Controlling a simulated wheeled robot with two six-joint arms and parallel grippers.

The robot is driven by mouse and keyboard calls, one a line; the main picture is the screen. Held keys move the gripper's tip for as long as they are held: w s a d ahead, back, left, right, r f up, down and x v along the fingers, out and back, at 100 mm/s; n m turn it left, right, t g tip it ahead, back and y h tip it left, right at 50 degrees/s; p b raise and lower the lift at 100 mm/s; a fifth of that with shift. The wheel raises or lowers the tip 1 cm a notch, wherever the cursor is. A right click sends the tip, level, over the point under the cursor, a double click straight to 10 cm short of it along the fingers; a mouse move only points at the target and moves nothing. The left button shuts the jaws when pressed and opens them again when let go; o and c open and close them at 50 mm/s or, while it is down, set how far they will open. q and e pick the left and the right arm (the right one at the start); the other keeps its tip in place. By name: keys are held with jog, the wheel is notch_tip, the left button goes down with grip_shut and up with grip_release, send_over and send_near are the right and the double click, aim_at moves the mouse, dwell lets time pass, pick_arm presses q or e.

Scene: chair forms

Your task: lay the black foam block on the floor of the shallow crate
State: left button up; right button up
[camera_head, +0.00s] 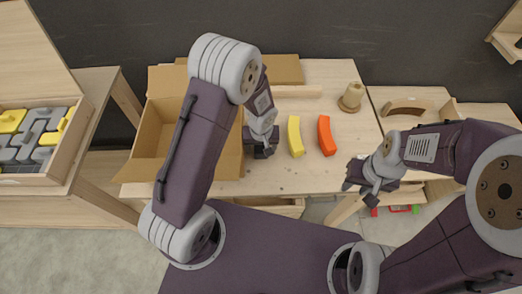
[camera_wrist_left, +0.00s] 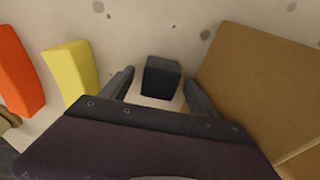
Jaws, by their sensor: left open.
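The black foam block (camera_wrist_left: 161,77) stands on the pale speckled tabletop in the left wrist view, between and just beyond the spread fingers of my left gripper (camera_wrist_left: 159,80). The fingers show gaps on both sides of it. In the head view my left gripper (camera_head: 262,152) is low over the table, and I cannot make out the block apart from it. My right gripper (camera_head: 365,184) hangs empty-looking by the table's right front corner; its jaws are unclear. A light wooden crate-like box (camera_head: 286,207) shows partly below the table's front edge; I cannot tell if it is the shallow crate.
A yellow block (camera_head: 295,137) and an orange block (camera_head: 326,135) lie right of my left gripper. An open cardboard box (camera_head: 150,142) stands left of it. A wooden spool (camera_head: 351,97) is at the back right. A wooden case (camera_head: 62,158) with yellow and grey pieces is far left.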

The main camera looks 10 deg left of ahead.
aim_at(262, 148)
pick_arm(q)
jog(key=shift+w+f, duration=0.2)
jog(key=shift+f, duration=0.2)
jog(key=shift+s, duration=0.1)
jog(key=c, duration=1.5)
jog(key=r, duration=0.4)
jog(key=shift+d+r+p, duration=0.25)
jog(key=shift+r+p, duration=0.05)
jog(key=shift+c, duration=0.2)
jog(key=s+d+r, duration=0.3)
jog(key=d+r, duration=0.3)
jog(key=d, duration=0.4)
jog(key=shift+d+r+b, duration=0.3)
jog(key=shift+d+b, duration=0.1)
jog(key=shift+b, duration=0.05)
